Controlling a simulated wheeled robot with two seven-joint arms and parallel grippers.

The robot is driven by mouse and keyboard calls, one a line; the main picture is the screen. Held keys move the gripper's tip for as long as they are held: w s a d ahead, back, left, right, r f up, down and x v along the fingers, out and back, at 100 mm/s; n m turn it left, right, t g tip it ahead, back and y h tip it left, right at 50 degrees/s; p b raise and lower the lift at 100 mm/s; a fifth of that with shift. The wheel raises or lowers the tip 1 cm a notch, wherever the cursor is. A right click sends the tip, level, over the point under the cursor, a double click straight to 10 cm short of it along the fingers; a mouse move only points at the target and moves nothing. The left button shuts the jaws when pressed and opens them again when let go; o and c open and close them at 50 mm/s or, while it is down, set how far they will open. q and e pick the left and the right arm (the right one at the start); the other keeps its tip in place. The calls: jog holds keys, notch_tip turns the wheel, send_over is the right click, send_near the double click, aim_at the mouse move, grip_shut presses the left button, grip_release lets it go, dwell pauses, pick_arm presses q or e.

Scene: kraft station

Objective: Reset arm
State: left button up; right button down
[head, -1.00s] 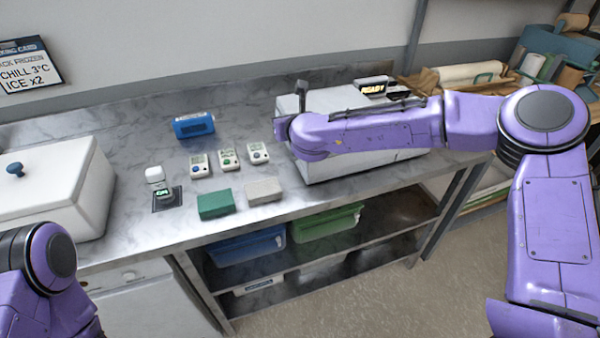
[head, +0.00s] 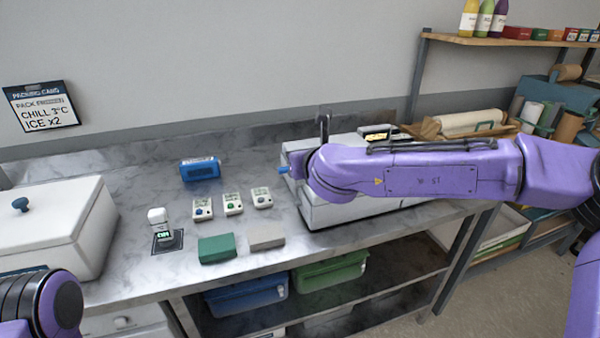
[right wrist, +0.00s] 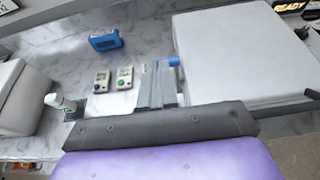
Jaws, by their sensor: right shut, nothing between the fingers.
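My right arm reaches in from the right across the front of the white box (head: 293,200) at the right of the bench. My right gripper (right wrist: 158,82) is shut and empty in the right wrist view. A blue knob (right wrist: 172,62) shows beside the fingertips at the box's left edge; I cannot tell whether they touch. The knob also shows in the head view (head: 284,169), where the fingers are hard to make out. My left arm shows only as a purple and black link at the lower left. Its gripper is out of view.
Three small white devices (head: 233,204), a blue pack (head: 200,169), a green block (head: 217,249), a grey block (head: 266,236) and a white unit on a black pad (head: 160,220) stand mid-bench. A lidded white box (head: 50,235) is at left. Bins sit below.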

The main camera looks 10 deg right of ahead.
jog(key=s+d+f+n+g+h, duration=0.1)
jog(key=s+f+n, duration=0.3)
jog(key=f+n, duration=0.45)
jog(key=s+d+f+n+g, duration=0.15)
jog(key=s+f+n, duration=0.3)
jog(key=f, duration=0.65)
jog(key=s+d+f+n+g+h, duration=0.15)
jog(key=s+f+n, duration=0.25)
jog(key=f+n, duration=0.45)
jog(key=s+d+f+n+g+h, duration=0.1)
jog(key=s+d+f+n+g, duration=0.2)
jog(key=s+f, duration=0.7)
jog(key=s+d+f+n+g+h+b, duration=0.1)
jog(key=s+d+f+n+g, duration=0.2)
jog(key=s, duration=1.4)
jog(key=d+f+n, duration=0.1)
jog(key=d+f, duration=0.3)
jog(key=f, duration=0.3)
jog(key=shift+s+d+g+b, duration=0.3)
jog(key=shift+s+d, duration=0.05)
jog(key=shift+d, duration=0.05)
